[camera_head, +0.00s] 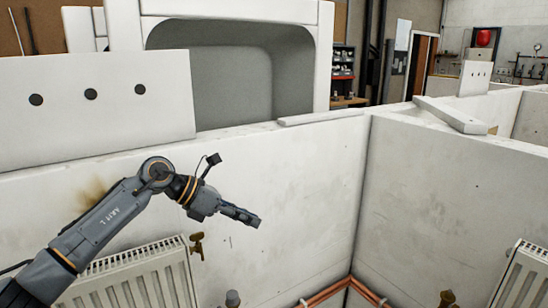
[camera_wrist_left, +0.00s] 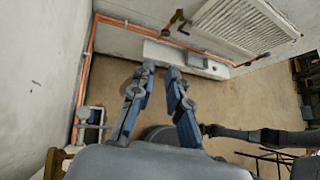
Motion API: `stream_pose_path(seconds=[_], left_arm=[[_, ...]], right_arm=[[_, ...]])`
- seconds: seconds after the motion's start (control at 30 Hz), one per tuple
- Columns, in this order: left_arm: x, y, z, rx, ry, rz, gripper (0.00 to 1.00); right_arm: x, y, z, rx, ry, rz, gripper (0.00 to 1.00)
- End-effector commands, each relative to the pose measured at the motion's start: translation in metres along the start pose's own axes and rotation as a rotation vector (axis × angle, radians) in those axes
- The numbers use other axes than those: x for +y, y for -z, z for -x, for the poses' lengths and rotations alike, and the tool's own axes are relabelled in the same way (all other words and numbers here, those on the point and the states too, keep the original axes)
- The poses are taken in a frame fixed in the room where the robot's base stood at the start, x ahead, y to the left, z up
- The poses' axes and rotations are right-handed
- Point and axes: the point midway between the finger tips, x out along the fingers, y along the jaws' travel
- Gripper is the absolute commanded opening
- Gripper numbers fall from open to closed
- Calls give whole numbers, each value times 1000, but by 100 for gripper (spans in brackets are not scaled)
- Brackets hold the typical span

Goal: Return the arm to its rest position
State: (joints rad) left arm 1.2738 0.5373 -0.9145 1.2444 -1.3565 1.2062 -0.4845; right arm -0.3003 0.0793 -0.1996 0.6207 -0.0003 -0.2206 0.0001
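My left arm comes in from the lower left in the head view and bends at a joint above the radiator. My left gripper (camera_head: 250,219) points right and slightly down in front of the pale bay wall. In the left wrist view its two blue-grey fingers (camera_wrist_left: 160,70) stand apart with a narrow gap, and nothing is between them. A dark arm, seemingly my right one, reaches in from the right in that view; whether its gripper is open or shut is not clear. No right gripper shows in the head view.
A white radiator (camera_head: 135,280) with a brass valve (camera_head: 197,244) is below my left arm. Copper pipes (camera_head: 325,293) run along the wall foot. A white panel with several black holes (camera_head: 90,110) stands on the wall top. The space right of the gripper is clear.

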Motion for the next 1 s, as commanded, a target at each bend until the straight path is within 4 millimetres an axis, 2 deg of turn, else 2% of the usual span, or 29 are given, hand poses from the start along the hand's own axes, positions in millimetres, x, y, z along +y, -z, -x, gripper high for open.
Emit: stream_pose_path(seconds=[0.03,0.13,0.23,0.3,0.37,0.47,0.57,0.63,0.77,0.8,0.87,0.9,1.0], left_arm=[[-26,-6,-31,-139,83,63,16],[-63,-30,-55,-425,203,242,16],[-81,-43,-55,-695,297,488,16],[-81,-43,-44,-872,343,693,16],[-73,-34,-34,-1012,367,887,16],[-51,3,-15,-1221,370,1240,16],[-28,66,-4,-1393,318,1618,16],[-20,120,0,-1485,255,1876,16],[-28,219,0,-1586,90,2300,16],[-36,248,-1,-1604,26,2419,16],[-52,290,-2,-1619,-77,2589,16],[-64,315,-3,1621,146,-2686,16],[-96,362,-3,1441,274,-2578,16]], right_arm=[[0,0,0,0,0,0,29],[0,0,0,0,0,0,29],[0,0,0,0,0,0,29],[0,0,0,0,0,0,29],[0,0,0,0,0,0,29],[0,0,0,0,0,0,29],[0,0,0,0,0,0,29],[0,0,0,0,0,0,29],[0,0,0,1,0,0,29],[0,0,0,1,0,0,29],[0,0,0,0,0,0,29],[0,0,0,0,0,0,29],[0,0,0,0,0,0,29]])
